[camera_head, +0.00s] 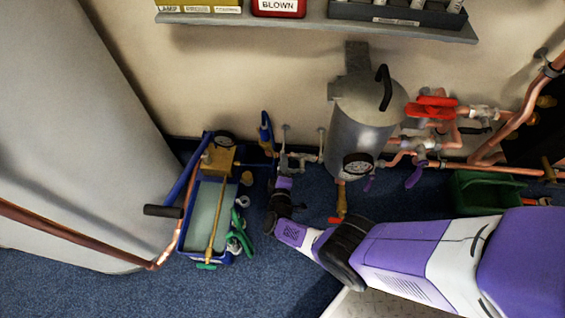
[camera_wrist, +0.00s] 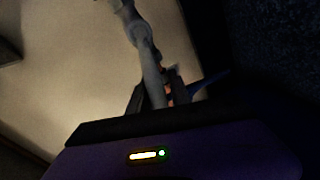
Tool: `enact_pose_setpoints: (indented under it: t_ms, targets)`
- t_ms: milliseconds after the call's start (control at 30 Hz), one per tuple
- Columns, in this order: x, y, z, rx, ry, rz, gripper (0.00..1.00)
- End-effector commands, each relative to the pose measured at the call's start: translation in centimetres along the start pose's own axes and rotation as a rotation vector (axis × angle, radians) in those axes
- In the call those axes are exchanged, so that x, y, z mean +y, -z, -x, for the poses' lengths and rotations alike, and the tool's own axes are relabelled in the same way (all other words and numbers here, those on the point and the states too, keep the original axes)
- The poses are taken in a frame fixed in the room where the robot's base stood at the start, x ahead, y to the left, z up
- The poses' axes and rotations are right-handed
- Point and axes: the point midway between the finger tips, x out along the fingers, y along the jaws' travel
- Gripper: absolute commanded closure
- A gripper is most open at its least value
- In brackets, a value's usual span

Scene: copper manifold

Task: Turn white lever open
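Pale grey-white valve fittings (camera_head: 297,158) sit low on the wall in the head view, left of the grey tank. Two thin upright pale parts rise from them; I cannot tell for sure which is the white lever. My gripper (camera_head: 284,178) is just below these fittings, pointing at the wall. In the wrist view, a pale bar (camera_wrist: 151,76), likely the white lever or its pipe, runs down between the dark fingers of my gripper (camera_wrist: 158,92). The fingers stand apart, with a little copper colour showing beside the bar. Darkness hides whether either finger touches it.
The grey tank (camera_head: 357,133) with a gauge stands right of the fittings. A red valve handle (camera_head: 432,107) and copper pipes lie farther right. A blue bin (camera_head: 208,222) with a brass pump is on the left. A shelf (camera_head: 320,22) runs above.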

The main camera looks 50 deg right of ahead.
Motion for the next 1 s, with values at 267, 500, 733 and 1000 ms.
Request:
enact_pose_setpoints:
  t_ms: [267, 500, 733, 1000]
  targets:
    - [0.1, 0.1, -0.1, 0.0, -0.003, -0.002, 0.61]
    - [0.3, 0.3, 1.1, 0.004, -0.001, -0.001, 0.61]
    - [0.4, 0.3, 4.8, 0.004, 0.0, 0.0, 0.61]
    - [0.1, 0.1, 7.5, 0.002, -0.002, 0.0, 0.61]
